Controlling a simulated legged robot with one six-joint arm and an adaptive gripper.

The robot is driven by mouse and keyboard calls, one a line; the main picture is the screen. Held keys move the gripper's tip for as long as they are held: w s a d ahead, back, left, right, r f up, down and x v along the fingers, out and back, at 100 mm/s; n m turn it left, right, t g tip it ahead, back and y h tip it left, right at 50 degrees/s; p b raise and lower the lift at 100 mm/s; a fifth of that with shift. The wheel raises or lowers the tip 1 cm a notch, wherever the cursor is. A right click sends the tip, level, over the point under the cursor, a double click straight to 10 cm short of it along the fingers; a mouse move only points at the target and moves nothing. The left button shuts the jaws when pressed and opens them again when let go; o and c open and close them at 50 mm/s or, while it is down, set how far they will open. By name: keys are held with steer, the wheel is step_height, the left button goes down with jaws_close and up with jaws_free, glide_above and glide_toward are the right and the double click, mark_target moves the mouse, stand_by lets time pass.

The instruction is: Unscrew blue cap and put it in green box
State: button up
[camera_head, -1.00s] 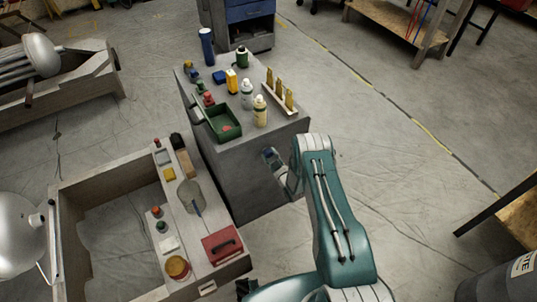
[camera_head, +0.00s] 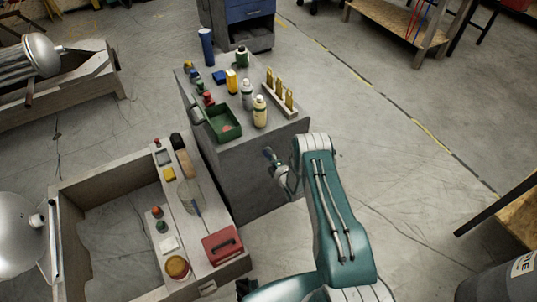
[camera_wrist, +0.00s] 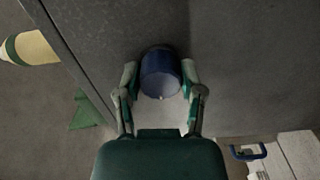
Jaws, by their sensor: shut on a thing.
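The blue cap (camera_wrist: 160,68) is between the two fingers of my gripper (camera_wrist: 160,88) in the wrist view, with a finger on each side. My gripper is shut on it. In the head view my gripper (camera_head: 269,155) is beside the front side of the grey cabinet, below its top, and a small blue part of the cap shows there. I cannot tell whether the cap still touches anything behind it. The open green box (camera_head: 229,138) stands on the cabinet top, up and left of my gripper, with a small red thing inside.
The grey cabinet (camera_head: 255,150) also holds a cream bottle (camera_head: 260,113), a white bottle (camera_head: 247,95), a yellow bottle (camera_head: 231,80), a rack of brass-coloured pieces (camera_head: 279,95) and a tall blue cylinder (camera_head: 206,47). A wooden-framed bench with a red box (camera_head: 222,245) stands lower left.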

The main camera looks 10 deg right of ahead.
steer(key=shift+n, duration=1.1)
steer(key=shift+a+f, duration=0.1)
steer(key=o, duration=1.2)
steer(key=shift+o, duration=0.2)
steer(key=shift+c, duration=0.8)
